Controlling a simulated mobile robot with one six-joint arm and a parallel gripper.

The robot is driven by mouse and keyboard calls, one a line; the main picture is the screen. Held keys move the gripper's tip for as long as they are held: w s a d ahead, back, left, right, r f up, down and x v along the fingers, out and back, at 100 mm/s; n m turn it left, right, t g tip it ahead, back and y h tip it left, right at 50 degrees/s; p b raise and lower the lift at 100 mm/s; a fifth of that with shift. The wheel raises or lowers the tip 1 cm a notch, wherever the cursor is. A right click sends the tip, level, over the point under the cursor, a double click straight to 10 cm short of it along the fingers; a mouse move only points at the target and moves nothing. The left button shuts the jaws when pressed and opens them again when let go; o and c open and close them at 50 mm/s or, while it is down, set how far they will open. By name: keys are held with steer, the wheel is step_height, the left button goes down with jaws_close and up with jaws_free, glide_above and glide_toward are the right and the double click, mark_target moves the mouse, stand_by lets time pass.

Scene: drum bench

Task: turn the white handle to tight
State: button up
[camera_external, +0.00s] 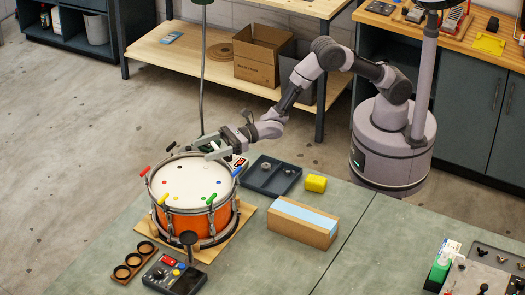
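The orange drum (184,219) with a white head (182,184) stands upright on a brown board on the bench. Coloured handles sit around its rim: red (144,171), yellow (163,199), green (211,200), blue (237,171) and black (170,146). My gripper (205,148) is at the drum's back right rim, pointing left, with its two pale fingers spread apart. The white handle cannot be told apart from the fingers there. Whether they touch it, and which way it points, I cannot tell.
A dark tray (257,186) with small round parts, a yellow block (316,183) and a cardboard box (302,224) lie right of the drum. A control box (174,276) with a black knob and a wooden holder (134,262) stand in front. The bench's middle front is clear.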

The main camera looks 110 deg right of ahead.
steer(key=c, duration=1.2)
steer(key=shift+f+m+h+b, duration=0.2)
steer(key=shift+m+h+b, duration=0.4)
steer(key=shift+h+b, duration=0.45)
steer(key=shift+d+r+m+t+h+b, duration=0.15)
steer(key=shift+m+t+h+b, duration=0.2)
steer(key=shift+m+h, duration=0.35)
steer(key=m+h+p, duration=0.1)
steer(key=p, duration=0.3)
steer(key=r+h+p, duration=0.1)
steer(key=h+p, duration=0.1)
steer(key=p, duration=0.2)
steer(key=shift+w+d+r+m, duration=0.1)
steer(key=shift+d+r+m, duration=0.2)
steer(key=shift+d+m, duration=0.1)
steer(key=shift+f+h+p, duration=0.35)
steer(key=shift+h+p, duration=0.1)
steer(key=shift+p, duration=0.4)
steer(key=shift+f, duration=0.25)
